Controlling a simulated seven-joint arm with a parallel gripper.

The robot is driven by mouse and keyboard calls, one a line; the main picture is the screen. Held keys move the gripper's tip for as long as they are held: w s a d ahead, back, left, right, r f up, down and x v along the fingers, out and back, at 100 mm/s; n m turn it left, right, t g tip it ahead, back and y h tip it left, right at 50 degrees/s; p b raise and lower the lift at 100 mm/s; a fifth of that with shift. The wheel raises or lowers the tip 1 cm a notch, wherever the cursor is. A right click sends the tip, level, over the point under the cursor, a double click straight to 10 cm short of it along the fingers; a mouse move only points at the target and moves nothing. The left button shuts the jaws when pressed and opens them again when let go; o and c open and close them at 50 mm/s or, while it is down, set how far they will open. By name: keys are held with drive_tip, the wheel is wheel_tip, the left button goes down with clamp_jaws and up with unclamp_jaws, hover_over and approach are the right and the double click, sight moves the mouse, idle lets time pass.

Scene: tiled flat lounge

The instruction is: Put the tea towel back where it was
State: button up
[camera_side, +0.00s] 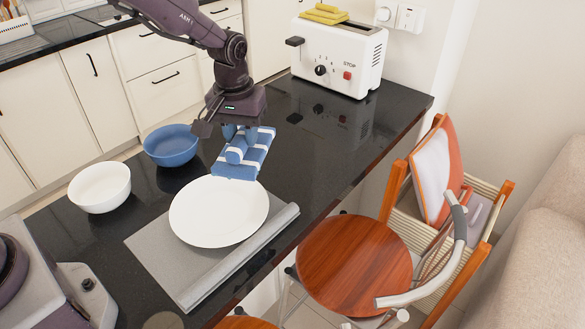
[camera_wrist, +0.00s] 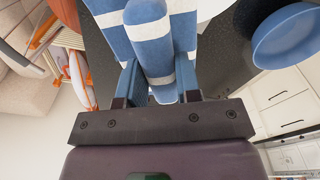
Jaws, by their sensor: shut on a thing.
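The tea towel (camera_side: 257,151) is a folded cloth with blue and white stripes. My gripper (camera_side: 238,140) points down and is shut on it, with a bunched fold between the fingers. In the wrist view the tea towel (camera_wrist: 150,45) fills the space between the fingers of my gripper (camera_wrist: 159,82) and spreads out beyond them. In the side view it is just behind the white plate (camera_side: 219,211) and right of the blue bowl (camera_side: 171,145). I cannot tell whether its underside touches the dark counter (camera_side: 305,150).
The plate lies on a grey mat (camera_side: 165,262) with a rolled right edge. A white bowl (camera_side: 100,187) stands left of the blue one. A wooden stool (camera_side: 352,258) is at right. The counter before the toaster is clear.

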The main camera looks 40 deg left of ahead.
drive_tip(key=shift+w+r+m, duration=0.1)
drive_tip(key=shift+r+m, duration=0.15)
drive_tip(key=shift+m, duration=0.05)
drive_tip(key=shift+w+f, duration=0.15)
drive_tip(key=shift+f, duration=0.05)
drive_tip(key=w+f, duration=0.3)
drive_tip(key=w, duration=0.1)
drive_tip(key=w+f, duration=0.3)
drive_tip(key=w, duration=0.1)
drive_tip(key=w+f, duration=0.3)
drive_tip(key=w, duration=0.2)
drive_tip(key=shift+d+f, duration=0.1)
drive_tip(key=shift+d, duration=0.25)
drive_tip(key=shift+w+f, duration=0.1)
drive_tip(key=shift+f, duration=1.65)
drive_tip(key=shift+f, duration=0.1)
drive_tip(key=o, duration=1)
